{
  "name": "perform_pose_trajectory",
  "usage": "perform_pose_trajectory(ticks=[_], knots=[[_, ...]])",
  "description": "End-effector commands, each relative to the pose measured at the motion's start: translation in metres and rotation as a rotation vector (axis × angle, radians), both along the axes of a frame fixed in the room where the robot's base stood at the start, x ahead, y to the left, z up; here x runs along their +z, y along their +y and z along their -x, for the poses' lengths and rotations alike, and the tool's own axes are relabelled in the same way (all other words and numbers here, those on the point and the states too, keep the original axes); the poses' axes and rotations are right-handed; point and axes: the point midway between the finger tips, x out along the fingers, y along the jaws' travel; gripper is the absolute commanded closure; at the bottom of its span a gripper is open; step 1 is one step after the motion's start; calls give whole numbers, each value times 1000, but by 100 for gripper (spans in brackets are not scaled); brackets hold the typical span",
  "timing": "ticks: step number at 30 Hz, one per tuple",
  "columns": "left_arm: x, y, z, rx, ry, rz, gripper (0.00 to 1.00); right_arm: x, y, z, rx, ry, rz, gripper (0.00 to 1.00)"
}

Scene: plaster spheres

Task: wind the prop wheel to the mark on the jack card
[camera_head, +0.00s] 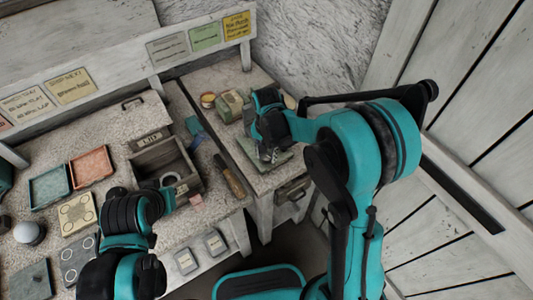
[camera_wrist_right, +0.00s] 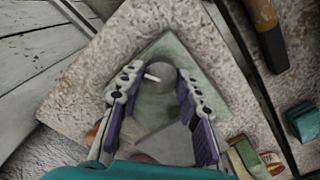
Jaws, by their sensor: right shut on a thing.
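My right gripper (camera_head: 268,152) is over the right-hand bench in the head view. In the right wrist view my right gripper (camera_wrist_right: 160,98) has its two fingers on either side of a grey round wheel (camera_wrist_right: 159,82) with a small white peg, and is shut on it. The wheel sits over a pale green plate (camera_wrist_right: 190,58). In the head view the gripper hides the wheel. A yellow card (camera_head: 237,25) hangs on the rail above; its writing is too small to read. My left arm is at lower left; its fingertips are not clear.
An open wooden box (camera_head: 165,160) stands on the left bench, with a wooden-handled tool (camera_head: 229,177) at its right. A green box (camera_head: 230,106) and a small round tin (camera_head: 208,100) stand behind my right gripper. Red (camera_head: 91,166) and teal trays (camera_head: 50,187) lie left.

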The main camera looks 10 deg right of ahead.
Motion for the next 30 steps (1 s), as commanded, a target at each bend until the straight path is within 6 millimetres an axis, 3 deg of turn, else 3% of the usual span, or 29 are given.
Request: perform_pose_trajectory(ticks=[9, 24, 25, 27, 30], knots=[[-1, 0, 0, 0, 0, 0, 100, 0, 0, 0, -108, 0, 0, 95], [-1, 0, 0, 0, 0, 0, 100, 0, 0, 0, -126, 0, 0, 95], [-1, 0, 0, 0, 0, 0, 100, 0, 0, 0, -126, 0, 0, 64], [-1, 0, 0, 0, 0, 0, 100, 0, 0, 0, -126, 1, -1, 45], [-1, 0, 0, 0, 0, 0, 100, 0, 0, 0, -126, -1, -1, 45]])
